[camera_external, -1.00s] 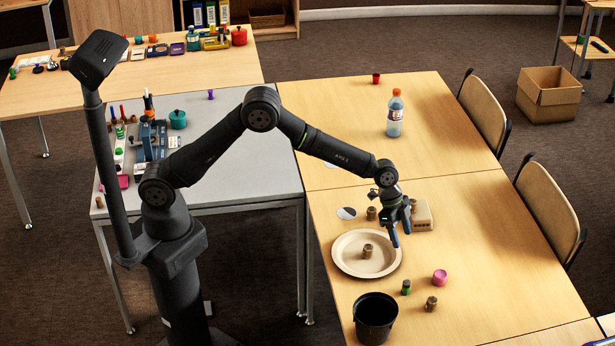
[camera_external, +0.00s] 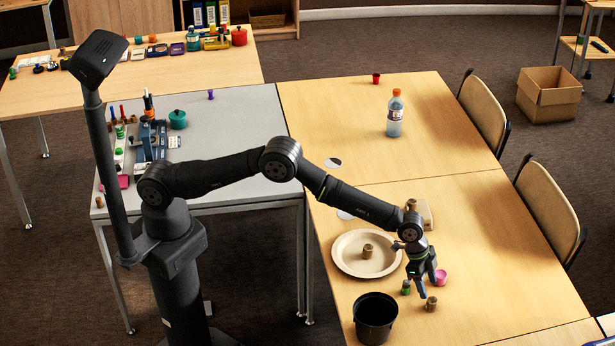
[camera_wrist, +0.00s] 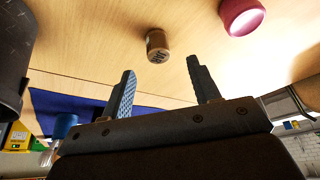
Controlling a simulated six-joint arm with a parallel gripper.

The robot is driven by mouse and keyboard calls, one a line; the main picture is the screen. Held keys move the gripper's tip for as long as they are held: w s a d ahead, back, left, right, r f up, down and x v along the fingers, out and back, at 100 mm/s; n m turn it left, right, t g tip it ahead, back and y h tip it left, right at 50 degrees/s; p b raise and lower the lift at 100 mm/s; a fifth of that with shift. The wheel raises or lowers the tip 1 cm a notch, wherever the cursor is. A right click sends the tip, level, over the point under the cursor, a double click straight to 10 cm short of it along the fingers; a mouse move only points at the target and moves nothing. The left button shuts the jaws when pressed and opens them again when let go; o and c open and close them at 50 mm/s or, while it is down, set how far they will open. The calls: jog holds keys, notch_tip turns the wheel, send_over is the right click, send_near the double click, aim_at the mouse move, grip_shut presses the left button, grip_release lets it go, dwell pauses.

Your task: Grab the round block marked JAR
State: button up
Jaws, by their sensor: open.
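Several small brown round blocks are in the external view. One (camera_external: 431,304) stands on the table by my gripper (camera_external: 427,291), another (camera_external: 367,251) sits on the beige plate (camera_external: 345,265), and another (camera_external: 411,204) is beyond my wrist. In the wrist view a brown round block (camera_wrist: 157,40) with a dark marking on its end lies ahead of my open gripper (camera_wrist: 160,70), in line with the gap between the fingers.
A pink round item (camera_external: 441,277) stands close behind my gripper and shows in the wrist view (camera_wrist: 241,14). A small green item (camera_external: 406,287) is to its left. A black pot (camera_external: 375,320) stands at the front left. The table to the right is clear.

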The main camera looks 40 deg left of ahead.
aim_at(432, 300)
jog(key=shift+x, duration=3.4)
jog(key=shift+s+d, duration=0.15)
jog(key=shift+d, duration=0.05)
jog(key=c, duration=1.1)
jog(key=shift+o, duration=0.2)
jog(key=shift+r, duration=0.1)
